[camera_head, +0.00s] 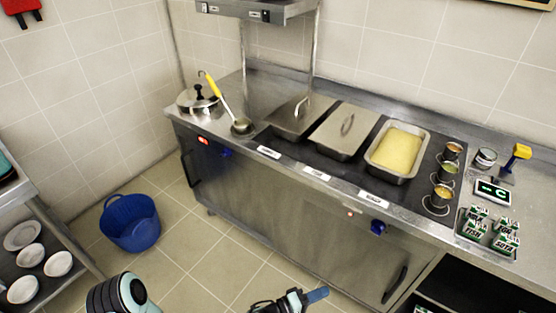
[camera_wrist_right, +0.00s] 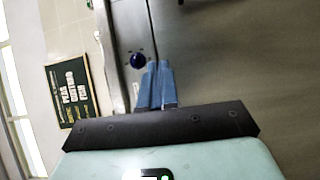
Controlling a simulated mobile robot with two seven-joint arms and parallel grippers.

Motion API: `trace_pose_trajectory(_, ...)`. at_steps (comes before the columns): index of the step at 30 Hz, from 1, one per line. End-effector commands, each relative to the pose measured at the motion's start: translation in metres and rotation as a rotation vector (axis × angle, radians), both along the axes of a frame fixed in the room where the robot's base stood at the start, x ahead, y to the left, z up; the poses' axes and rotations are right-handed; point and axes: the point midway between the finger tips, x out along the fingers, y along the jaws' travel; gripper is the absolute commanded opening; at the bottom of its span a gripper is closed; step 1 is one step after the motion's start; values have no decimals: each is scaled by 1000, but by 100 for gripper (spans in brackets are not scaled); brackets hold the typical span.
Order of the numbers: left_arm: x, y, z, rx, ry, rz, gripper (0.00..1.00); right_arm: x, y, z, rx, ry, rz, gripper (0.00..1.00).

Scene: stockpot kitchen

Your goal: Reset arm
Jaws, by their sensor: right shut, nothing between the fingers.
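My right gripper (camera_head: 316,296) shows at the bottom centre of the head view, over the floor in front of the counter. It is apart from the counter. In the right wrist view its blue fingers (camera_wrist_right: 160,84) are together with nothing between them. A rounded teal and black part of my own arm shows at the bottom left of the head view. My left gripper is not in view.
The steel counter (camera_head: 290,190) carries a lidded pot (camera_head: 198,103), a ladle (camera_head: 240,125), two lidded pans, an open yellow-filled pan (camera_head: 397,152) and small green boxes (camera_head: 488,230). A blue basket (camera_head: 130,222) stands on the floor. A shelf of white bowls (camera_head: 58,264) is left.

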Motion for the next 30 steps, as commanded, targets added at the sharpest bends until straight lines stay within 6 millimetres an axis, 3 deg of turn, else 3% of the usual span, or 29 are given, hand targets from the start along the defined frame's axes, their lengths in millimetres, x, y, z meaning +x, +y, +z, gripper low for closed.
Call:
trace_pose_trajectory(1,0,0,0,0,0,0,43,0,0,0,0,0,0,0)
trace_pose_trajectory(3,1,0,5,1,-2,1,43,-24,-37,-27,81,140,-116,0)
trace_pose_trajectory(5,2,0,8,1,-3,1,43,-47,-57,-47,159,246,-196,0)
trace_pose_trajectory(8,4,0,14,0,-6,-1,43,-95,-85,-82,323,428,-337,0)
trace_pose_trajectory(10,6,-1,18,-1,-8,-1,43,-138,-95,-104,474,554,-443,0)
trace_pose_trajectory(13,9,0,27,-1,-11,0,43,-209,-90,-128,775,712,-599,0)
trace_pose_trajectory(15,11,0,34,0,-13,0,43,-251,-67,-135,1038,770,-685,0)
trace_pose_trajectory(17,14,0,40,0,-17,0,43,-273,-43,-132,1254,770,-728,0)
trace_pose_trajectory(19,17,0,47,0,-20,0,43,-284,-16,-121,1483,711,-748,0)
trace_pose_trajectory(22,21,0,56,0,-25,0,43,-279,8,-99,1720,561,-731,0)
trace_pose_trajectory(25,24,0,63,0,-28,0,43,-267,14,-78,1844,404,-693,0)
trace_pose_trajectory(30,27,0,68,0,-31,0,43,-253,8,-57,1900,243,-642,0)
